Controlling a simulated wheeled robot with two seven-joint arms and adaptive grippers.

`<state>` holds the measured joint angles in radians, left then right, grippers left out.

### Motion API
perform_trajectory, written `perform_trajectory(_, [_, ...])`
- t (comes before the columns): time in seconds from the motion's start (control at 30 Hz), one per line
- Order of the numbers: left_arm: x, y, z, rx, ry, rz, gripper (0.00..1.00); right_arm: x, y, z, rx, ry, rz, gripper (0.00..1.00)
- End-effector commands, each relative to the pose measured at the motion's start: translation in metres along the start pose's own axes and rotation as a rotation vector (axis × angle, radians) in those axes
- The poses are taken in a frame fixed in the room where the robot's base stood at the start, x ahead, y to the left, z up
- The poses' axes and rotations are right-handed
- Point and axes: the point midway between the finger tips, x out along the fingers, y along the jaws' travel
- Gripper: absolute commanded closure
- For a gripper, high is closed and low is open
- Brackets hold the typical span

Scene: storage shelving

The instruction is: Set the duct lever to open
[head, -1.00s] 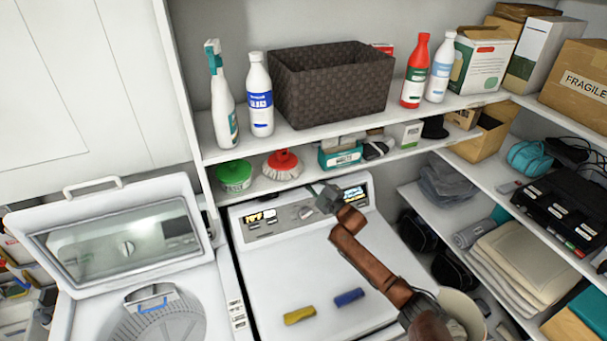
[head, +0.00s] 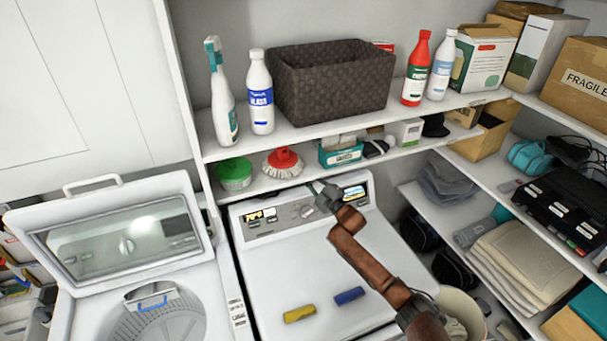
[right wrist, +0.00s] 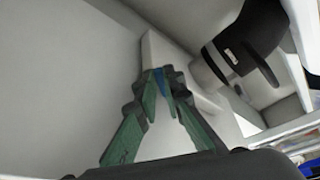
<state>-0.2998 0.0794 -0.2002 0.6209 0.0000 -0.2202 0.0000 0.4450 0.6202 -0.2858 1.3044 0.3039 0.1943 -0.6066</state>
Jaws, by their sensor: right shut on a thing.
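My right arm reaches in from the lower right of the head view. Its gripper (head: 322,193) is at the back panel of the closed white machine, just below the lower shelf. In the right wrist view the green fingers of my right gripper (right wrist: 162,78) come together on a small blue piece (right wrist: 158,80) in front of a white bar (right wrist: 180,85). This piece may be the duct lever, but most of it is hidden by the fingers, and its setting cannot be read. In the head view I cannot make out the lever. My left gripper is not in view.
A black and silver part (right wrist: 240,55) stands close right of the fingers in the right wrist view. A lower shelf (head: 370,157) with brushes and boxes runs above the machine (head: 290,275). An open-lidded washer (head: 110,250) is at left. Yellow and blue pieces lie on the machine top.

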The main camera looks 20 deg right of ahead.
Motion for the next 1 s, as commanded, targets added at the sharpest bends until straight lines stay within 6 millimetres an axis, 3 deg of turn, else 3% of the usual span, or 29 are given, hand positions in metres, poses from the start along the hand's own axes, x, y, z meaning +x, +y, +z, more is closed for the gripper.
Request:
perform_trajectory(0.5, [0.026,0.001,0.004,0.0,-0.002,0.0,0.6,0.001,-0.02,-0.002,0.396,-0.002,0.163,1.0])
perform_trajectory(1.0, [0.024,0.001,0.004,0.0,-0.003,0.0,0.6,0.005,-0.032,-0.011,0.776,-0.004,0.319,1.0])
